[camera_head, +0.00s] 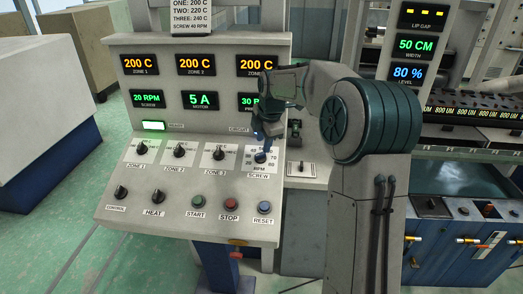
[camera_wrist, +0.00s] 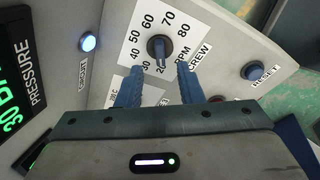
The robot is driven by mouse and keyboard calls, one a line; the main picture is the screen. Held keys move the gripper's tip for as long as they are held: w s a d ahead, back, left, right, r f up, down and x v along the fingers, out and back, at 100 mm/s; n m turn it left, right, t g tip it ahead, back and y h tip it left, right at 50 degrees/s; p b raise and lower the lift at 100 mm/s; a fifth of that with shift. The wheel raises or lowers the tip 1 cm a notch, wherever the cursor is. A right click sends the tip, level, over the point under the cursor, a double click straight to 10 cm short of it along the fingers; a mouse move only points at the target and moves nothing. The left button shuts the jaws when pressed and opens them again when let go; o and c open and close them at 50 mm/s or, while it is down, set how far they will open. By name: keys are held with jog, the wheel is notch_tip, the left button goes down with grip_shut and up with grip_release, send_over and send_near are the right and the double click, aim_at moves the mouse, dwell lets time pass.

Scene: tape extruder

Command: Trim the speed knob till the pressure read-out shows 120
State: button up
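The speed knob is the dark screw knob (camera_wrist: 158,47), on a white dial plate marked in RPM. In the head view the knob (camera_head: 261,157) is at the panel's right, just below my gripper (camera_head: 264,138). In the wrist view my gripper (camera_wrist: 158,72) is open, its two blue fingers apart on either side of the knob's lower end, with gaps showing; contact cannot be told. The knob's pointer seems to be toward 20. The pressure read-out (camera_head: 250,102) shows 30 in green, partly hidden by my arm; it also shows in the wrist view (camera_wrist: 14,110).
Three zone knobs, including the zone 3 knob (camera_head: 218,153), stand left of the screw knob. The stop button (camera_head: 231,204) and reset button (camera_head: 264,207) sit below. The screw read-out (camera_head: 146,99) shows 20 RPM. A lit circuit lamp (camera_wrist: 88,43) is near the dial.

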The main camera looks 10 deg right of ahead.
aim_at(261, 154)
jog(key=x, duration=0.5)
jog(key=shift+w+f+p, duration=0.15)
jog(key=shift+f+p, duration=0.15)
jog(key=shift+f, duration=0.05)
grip_shut()
